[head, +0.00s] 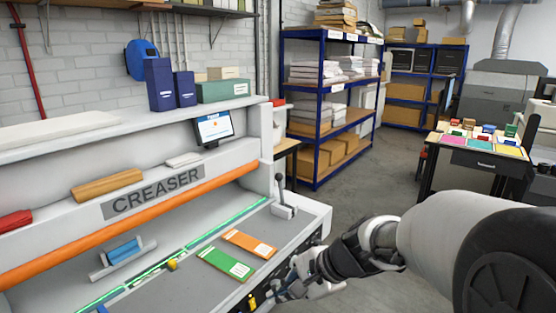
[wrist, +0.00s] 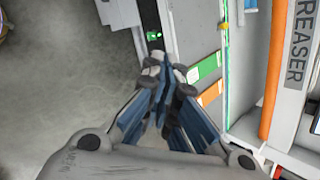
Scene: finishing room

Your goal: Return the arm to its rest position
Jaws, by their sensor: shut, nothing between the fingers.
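My arm (head: 430,235) reaches in from the right in the head view. My gripper (head: 285,292) is low at the front edge of the creaser (head: 155,190), by its front panel. In the wrist view my gripper (wrist: 160,95) has its fingertips together with nothing between them. A green card (head: 225,263) and an orange card (head: 249,243) lie flat on the creaser's grey bed, a little beyond the gripper. The gripper looks apart from both cards. I cannot tell whether the fingertips touch the machine's front edge.
A lever (head: 283,205) stands at the bed's right end. Blue shelving (head: 320,120) with paper and boxes stands behind. A black table (head: 480,160) with coloured stacks is at the right. Grey floor (head: 365,190) is clear between them.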

